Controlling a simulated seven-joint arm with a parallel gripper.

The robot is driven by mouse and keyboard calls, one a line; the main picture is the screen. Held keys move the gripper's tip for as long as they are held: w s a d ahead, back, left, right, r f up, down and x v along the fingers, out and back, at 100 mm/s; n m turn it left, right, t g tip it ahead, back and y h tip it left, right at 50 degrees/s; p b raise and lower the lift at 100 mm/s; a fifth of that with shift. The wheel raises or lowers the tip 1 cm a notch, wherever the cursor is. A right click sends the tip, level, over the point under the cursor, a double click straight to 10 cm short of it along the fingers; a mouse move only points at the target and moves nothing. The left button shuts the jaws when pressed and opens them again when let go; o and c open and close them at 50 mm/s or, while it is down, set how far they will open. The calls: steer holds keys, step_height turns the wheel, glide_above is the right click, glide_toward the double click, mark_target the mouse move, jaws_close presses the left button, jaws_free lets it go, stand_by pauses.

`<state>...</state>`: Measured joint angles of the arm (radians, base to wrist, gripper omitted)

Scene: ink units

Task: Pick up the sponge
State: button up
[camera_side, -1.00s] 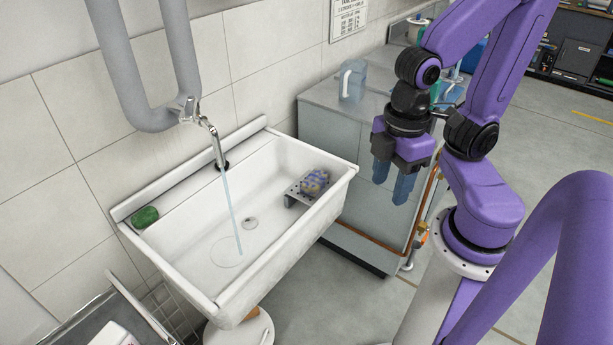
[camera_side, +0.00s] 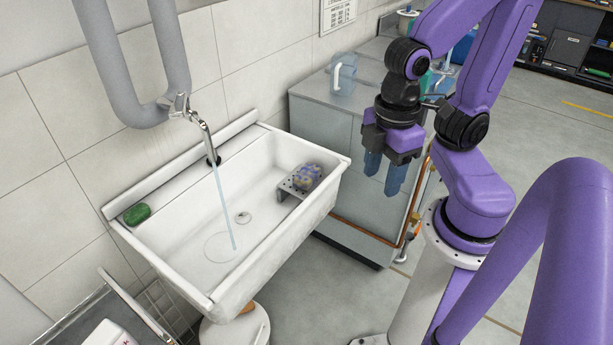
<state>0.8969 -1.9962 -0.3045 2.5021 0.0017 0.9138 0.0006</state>
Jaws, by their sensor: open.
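A mottled purple and yellowish lump (camera_side: 307,175), which looks like the sponge, rests on a small perforated grey shelf (camera_side: 285,190) at the right end of the white sink (camera_side: 185,262). A green block (camera_side: 137,214) lies on the sink's left back corner; I cannot tell whether it is soap or another sponge. My gripper (camera_side: 382,178) points down with its blue fingers apart and nothing between them. It is to the right of the sink and the lump, above floor level near the grey cabinet, and touches neither.
A tap (camera_side: 203,128) runs a thin stream of water into the sink. The grey cabinet (camera_side: 330,135) stands right of the sink, with a clear pitcher (camera_side: 344,78) on top. A white lidded bin (camera_side: 236,332) is below the sink. Open floor lies in front.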

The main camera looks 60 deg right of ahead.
steer(key=shift+o, duration=0.3)
steer(key=o, duration=0.7)
steer(key=shift+o, duration=0.2)
steer(key=w+a+f+m, duration=0.1)
steer(key=w+f+m, duration=0.1)
steer(key=w+m, duration=0.85)
steer(key=m, duration=1.9)
glide_above(307, 172)
step_height(307, 172, down, 14)
step_height(307, 172, down, 17)
steer(key=shift+r, duration=0.1)
